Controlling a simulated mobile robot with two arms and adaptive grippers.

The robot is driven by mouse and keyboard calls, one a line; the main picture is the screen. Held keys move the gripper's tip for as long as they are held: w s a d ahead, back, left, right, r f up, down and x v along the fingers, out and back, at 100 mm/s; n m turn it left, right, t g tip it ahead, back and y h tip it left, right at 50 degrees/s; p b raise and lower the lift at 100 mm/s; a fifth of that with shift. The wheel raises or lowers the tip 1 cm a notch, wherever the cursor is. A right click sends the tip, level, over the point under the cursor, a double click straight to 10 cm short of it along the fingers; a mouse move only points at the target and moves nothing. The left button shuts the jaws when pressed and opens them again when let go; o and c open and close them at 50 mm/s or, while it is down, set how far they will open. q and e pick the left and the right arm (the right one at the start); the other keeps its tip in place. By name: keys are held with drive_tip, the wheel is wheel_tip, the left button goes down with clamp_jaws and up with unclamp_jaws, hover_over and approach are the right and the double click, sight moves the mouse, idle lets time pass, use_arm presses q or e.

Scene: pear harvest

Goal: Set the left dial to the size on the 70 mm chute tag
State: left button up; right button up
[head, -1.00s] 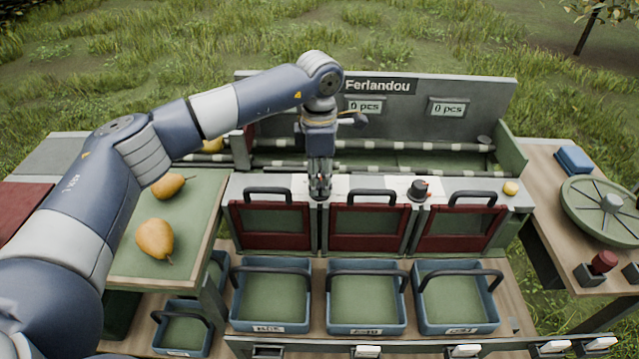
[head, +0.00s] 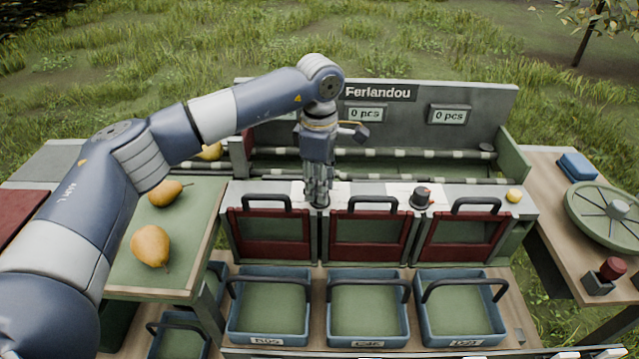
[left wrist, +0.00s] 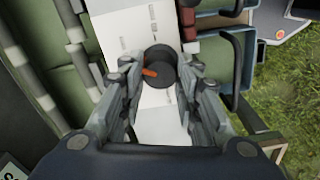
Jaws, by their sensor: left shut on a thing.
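My left gripper (head: 319,203) is on the machine's top ledge, shut on the left dial, with its arm coming in from the left. In the left wrist view the left dial (left wrist: 158,76) is a round dark knob with an orange-red pointer on a white scale plate (left wrist: 158,122). The gripper's fingers (left wrist: 160,90) stand on both sides of it. The scale marks are too small to read. The right dial (head: 421,198), dark with a red mark, stands free to the right. Tags on the crates (head: 269,341) below are blurred. My right gripper is not in view.
Red-framed chute gates with black handles (head: 368,237) line the front, above blue crates (head: 368,305). A yellow button (head: 514,196) sits at the ledge's right. Pears (head: 151,246) lie on the left green table. Two displays read 0 pcs (head: 366,114).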

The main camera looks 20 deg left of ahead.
use_arm(q)
drive_tip(key=shift+w+a+r, duration=0.1)
drive_tip(key=o, duration=1.1)
wheel_tip(320, 180, up, 12)
